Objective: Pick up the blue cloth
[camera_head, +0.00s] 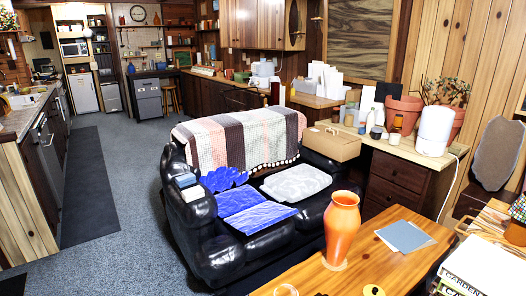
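A bright blue cloth (258,217) lies creased over the left seat of the black leather sofa (215,250). Blue material (224,179) with a scalloped top edge stands against the sofa back just behind it. I cannot tell whether these blue parts are one piece or several. Neither of my grippers is in view, and nothing touches the cloth.
A wooden table (370,272) in front holds an orange vase (341,230) and a flat blue-grey item (404,236). A pale cushion (296,183) and striped blanket (240,138) are on the sofa. Grey carpet (135,215) is clear left of the sofa.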

